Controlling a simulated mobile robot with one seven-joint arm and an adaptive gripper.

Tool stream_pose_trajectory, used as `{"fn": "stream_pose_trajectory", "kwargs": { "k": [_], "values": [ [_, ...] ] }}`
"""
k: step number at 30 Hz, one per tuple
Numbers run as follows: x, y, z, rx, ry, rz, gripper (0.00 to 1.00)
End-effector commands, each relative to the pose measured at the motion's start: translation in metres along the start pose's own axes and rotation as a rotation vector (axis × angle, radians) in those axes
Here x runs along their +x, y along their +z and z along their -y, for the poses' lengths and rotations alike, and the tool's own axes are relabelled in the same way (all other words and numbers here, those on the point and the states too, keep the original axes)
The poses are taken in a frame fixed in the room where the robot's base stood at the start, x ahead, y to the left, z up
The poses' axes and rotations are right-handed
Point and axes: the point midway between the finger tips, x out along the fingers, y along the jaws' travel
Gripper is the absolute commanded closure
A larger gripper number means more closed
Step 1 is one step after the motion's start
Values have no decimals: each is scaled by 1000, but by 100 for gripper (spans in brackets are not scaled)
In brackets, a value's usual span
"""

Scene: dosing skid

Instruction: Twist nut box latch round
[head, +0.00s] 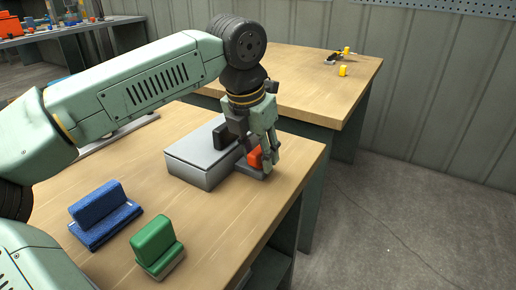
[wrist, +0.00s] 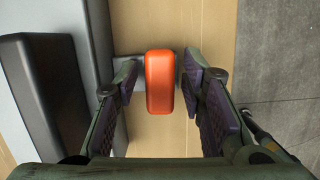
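The nut box (head: 200,165) is a grey lidded box with a black handle on top, standing on the wooden bench. Its latch is an orange block (head: 254,157) on a grey bar at the box's right side. The orange latch also shows in the wrist view (wrist: 160,82), long side running up and down the picture. My gripper (head: 258,162) is at the latch, pointing down. In the wrist view its fingers (wrist: 160,88) stand on either side of the latch, with gaps visible on both sides. The box's black handle (wrist: 48,95) shows at the left.
A blue block (head: 103,215) and a green block (head: 157,246) stand on the bench at the front left. The bench's right edge is close beside the latch. A second bench (head: 300,75) with small yellow items (head: 344,71) stands behind. Grey floor lies to the right.

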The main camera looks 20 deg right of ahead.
Motion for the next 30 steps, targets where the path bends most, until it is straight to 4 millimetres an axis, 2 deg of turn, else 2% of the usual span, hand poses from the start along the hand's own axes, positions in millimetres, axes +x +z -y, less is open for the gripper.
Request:
{"fn": "stream_pose_trajectory", "kwargs": {
  "k": [6,17,30],
  "values": [
    [0,0,0,1,0,0,47],
    [-4,1,0,1,0,0,47],
    [-45,12,0,2,0,1,47]
  ]
}}
